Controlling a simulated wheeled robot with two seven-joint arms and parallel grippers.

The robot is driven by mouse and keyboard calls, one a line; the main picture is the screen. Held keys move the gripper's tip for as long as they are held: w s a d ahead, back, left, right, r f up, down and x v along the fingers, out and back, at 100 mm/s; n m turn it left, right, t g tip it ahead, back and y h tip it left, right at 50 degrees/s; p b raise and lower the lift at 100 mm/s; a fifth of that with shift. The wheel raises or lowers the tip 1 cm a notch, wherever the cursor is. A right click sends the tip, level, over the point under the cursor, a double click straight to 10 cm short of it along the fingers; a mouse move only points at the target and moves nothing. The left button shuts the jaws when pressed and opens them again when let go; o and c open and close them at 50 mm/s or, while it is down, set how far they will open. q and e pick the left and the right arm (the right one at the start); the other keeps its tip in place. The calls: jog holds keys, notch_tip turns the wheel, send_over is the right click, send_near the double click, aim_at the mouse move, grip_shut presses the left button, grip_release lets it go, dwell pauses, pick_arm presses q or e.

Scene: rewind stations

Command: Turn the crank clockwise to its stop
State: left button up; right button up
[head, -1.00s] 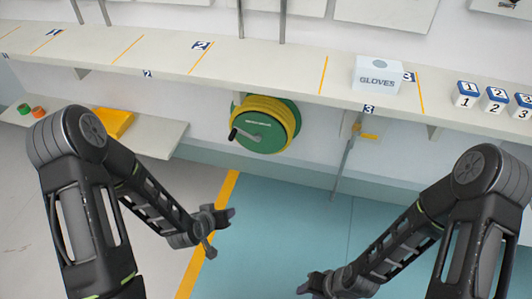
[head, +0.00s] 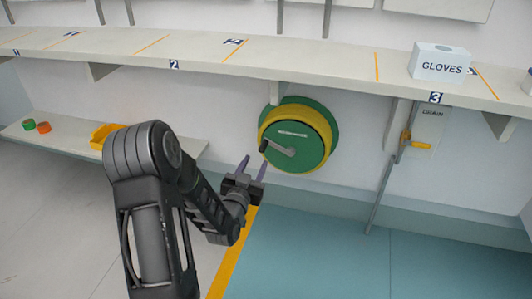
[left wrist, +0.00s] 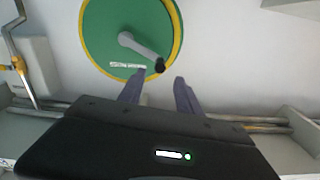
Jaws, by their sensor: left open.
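The crank (head: 277,148) is a grey arm with a dark knob on the face of a green reel (head: 318,150) with a yellow band, mounted on the wall under the shelf. Its arm points left and slightly up from the hub in the head view. My left gripper (head: 253,166) is open and empty, just left of and below the knob. In the left wrist view the crank (left wrist: 140,47) shows whole, its knob just beyond the gap between the open fingertips (left wrist: 158,80). The fingers appear apart from the knob. My right gripper is out of view.
A long shelf (head: 200,62) runs above the reel and holds a gloves box (head: 440,63). A lower shelf (head: 75,133) with a yellow bin (head: 103,135) is at left. The floor below the reel is clear.

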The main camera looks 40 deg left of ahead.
aim_at(261, 152)
pick_arm(q)
jog(key=b+x, duration=0.2)
jog(key=x, duration=0.4)
jog(key=shift+w+a+f, duration=0.15)
jog(key=shift+w, duration=0.2)
jog(key=shift+w+a, duration=0.2)
jog(key=shift+w, duration=0.25)
jog(key=shift+c, duration=0.2)
grip_shut()
dwell(0.7)
